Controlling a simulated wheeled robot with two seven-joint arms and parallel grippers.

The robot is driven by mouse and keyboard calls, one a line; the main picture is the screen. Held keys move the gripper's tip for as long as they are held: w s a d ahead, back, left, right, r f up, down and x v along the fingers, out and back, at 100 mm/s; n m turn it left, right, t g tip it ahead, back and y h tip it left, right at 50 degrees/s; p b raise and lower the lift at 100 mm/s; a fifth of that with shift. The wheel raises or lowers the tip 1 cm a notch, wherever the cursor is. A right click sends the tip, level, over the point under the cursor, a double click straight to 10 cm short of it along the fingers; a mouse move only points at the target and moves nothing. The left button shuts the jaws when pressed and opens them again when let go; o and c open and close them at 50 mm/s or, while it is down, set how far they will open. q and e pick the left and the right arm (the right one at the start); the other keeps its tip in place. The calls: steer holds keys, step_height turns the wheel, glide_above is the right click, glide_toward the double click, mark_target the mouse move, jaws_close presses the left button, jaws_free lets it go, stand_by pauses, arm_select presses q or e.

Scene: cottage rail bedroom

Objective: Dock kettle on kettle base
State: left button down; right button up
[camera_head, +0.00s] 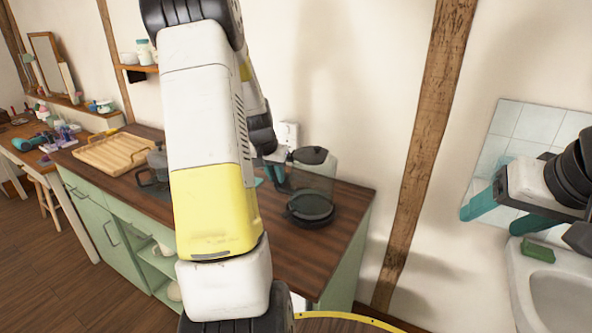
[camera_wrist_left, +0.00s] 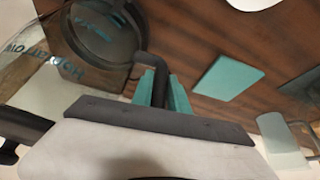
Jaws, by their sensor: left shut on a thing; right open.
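The kettle (camera_head: 311,184) has a clear body, a dark lid and a dark bottom ring, and looks roughly upright over the counter's right end. My left gripper (camera_head: 274,166) is shut on its dark handle, left of the body. In the left wrist view, the teal fingers (camera_wrist_left: 162,92) close around the handle, and the kettle's dark ring (camera_wrist_left: 104,36) is at upper left. The dark round kettle base (camera_head: 311,221) shows at the kettle's underside, mostly hidden. I cannot tell whether they touch. My right gripper (camera_head: 509,211) is open and empty at far right.
The wooden counter (camera_head: 346,199) ends just right of the kettle. A wall socket (camera_head: 288,133) is behind. A flat teal item (camera_wrist_left: 228,76) lies on the counter. A wooden tray (camera_head: 112,152) stands left. A sink (camera_head: 553,300) is below my right gripper.

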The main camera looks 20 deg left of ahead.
arm_select(q)
steer(key=shift+f, duration=0.45)
stand_by(0.7)
steer(key=c, duration=1.6)
jaws_free()
steer(key=shift+o, duration=0.2)
steer(key=shift+f, duration=0.1)
steer(key=v, duration=1.1)
steer(key=s+d+r+t+h, duration=0.1)
steer(key=s+d+r, duration=0.35)
steer(key=d, duration=0.25)
steer(key=s+d+r, duration=0.4)
steer(key=s+d, duration=0.2)
steer(key=d, duration=0.1)
steer(key=s+d+h, duration=0.1)
steer(key=s+d, duration=0.6)
steer(key=s, duration=0.4)
steer(key=shift+s+d+r+m+t, duration=0.3)
steer(key=shift+s+r+m, duration=0.1)
steer(key=shift+r, duration=0.1)
